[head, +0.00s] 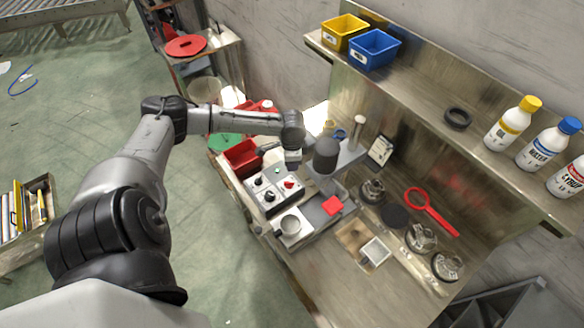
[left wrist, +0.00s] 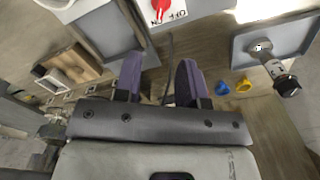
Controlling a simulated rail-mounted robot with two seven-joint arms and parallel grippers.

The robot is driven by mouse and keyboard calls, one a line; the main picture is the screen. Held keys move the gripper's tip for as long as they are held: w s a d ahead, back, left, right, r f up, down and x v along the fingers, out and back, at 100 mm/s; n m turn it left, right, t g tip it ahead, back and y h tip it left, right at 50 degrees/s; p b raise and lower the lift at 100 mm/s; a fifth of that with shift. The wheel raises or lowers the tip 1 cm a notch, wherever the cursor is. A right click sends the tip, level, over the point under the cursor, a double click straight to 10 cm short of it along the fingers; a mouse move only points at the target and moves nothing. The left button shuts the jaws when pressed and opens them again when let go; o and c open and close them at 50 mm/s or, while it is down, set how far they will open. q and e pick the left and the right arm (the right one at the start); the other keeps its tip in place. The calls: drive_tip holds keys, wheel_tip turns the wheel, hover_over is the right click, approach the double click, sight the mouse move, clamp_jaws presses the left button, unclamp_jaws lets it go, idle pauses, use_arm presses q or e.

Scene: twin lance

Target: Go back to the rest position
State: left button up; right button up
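My left arm reaches in from the left in the head view, and its gripper (head: 292,158) hangs over the workbench (head: 330,285), between the control box (head: 275,189) and the dark-capped grey machine (head: 326,155). In the left wrist view the two purple fingers of my left gripper (left wrist: 158,82) stand apart with nothing between them. The fingertips point toward the bench and a red switch (left wrist: 161,8) marked OFF. The head view hardly shows the fingers. My right gripper is in neither view.
A shelf (head: 480,110) above the bench holds yellow (head: 344,33) and blue (head: 374,50) bins, a black ring (head: 458,118) and bottles (head: 513,123). A red bin (head: 242,158) sits beside the control box. A red ring-ended tool (head: 431,211) lies at the back.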

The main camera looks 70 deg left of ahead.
use_arm(q)
drive_tip(key=shift+r, duration=0.65)
drive_tip(key=shift+f, duration=0.1)
